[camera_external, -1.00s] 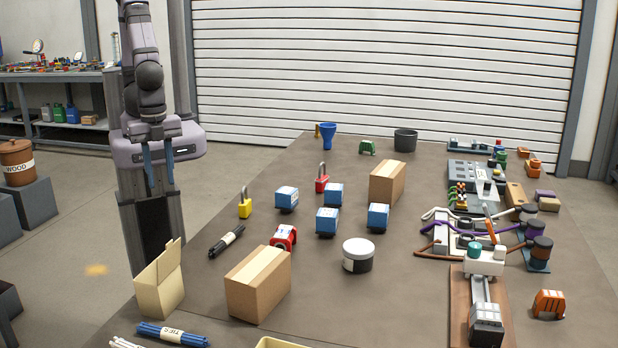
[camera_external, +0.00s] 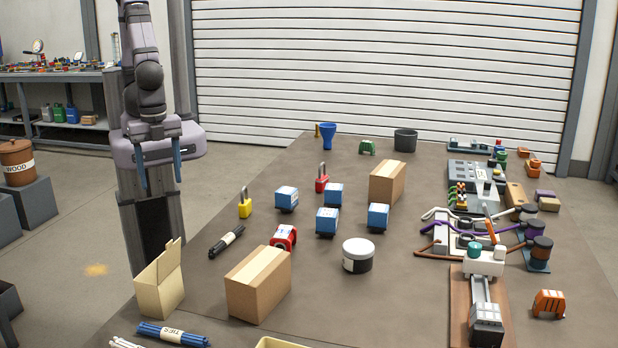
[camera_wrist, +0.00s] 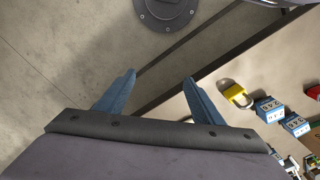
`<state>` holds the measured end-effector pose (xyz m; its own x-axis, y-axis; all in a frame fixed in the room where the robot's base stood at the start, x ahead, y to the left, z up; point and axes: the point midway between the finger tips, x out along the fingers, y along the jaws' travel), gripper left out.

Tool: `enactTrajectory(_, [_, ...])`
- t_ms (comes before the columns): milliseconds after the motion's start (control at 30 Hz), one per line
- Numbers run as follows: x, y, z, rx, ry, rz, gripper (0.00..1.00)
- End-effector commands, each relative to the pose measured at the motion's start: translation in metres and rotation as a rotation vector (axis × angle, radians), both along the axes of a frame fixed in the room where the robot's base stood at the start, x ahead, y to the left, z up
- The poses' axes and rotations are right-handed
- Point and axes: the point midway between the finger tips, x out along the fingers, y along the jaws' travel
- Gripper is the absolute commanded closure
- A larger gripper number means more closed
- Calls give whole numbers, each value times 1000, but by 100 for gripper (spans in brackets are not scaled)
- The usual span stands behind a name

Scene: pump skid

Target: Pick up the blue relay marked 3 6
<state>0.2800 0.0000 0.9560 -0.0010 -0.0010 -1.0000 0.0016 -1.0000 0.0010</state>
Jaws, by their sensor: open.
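Several blue relays with white labelled faces stand in a group on the table: a rear-left one (camera_external: 287,198), a rear-right one (camera_external: 333,194), a front-left one (camera_external: 327,221) and a front-right one (camera_external: 378,217). Their marks are too small to read in the external view. Two labelled blue blocks show at the right of the wrist view, a nearer one (camera_wrist: 270,108) and a farther one (camera_wrist: 296,124); I cannot tell surely which reads 3 6. My gripper (camera_external: 160,178) is open and empty, left of the table and away from the relays. Its blue fingers also show in the wrist view (camera_wrist: 160,78).
Near the relays are a yellow padlock (camera_external: 245,207), a red padlock (camera_external: 321,183), a red device (camera_external: 284,237), a black-and-white jar (camera_external: 358,256) and cardboard boxes, one at the back (camera_external: 387,183) and one in front (camera_external: 258,284). Equipment fills the table's right side.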

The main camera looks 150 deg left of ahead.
Motion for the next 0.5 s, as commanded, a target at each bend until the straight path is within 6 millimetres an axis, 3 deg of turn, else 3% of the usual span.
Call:
enactTrajectory(167, [2,0,12,0,-5,0,38])
enactTrajectory(433, [2,0,53,0,-8,0,38])
enactTrajectory(500, [13,0,45,-15,-38,18,38])
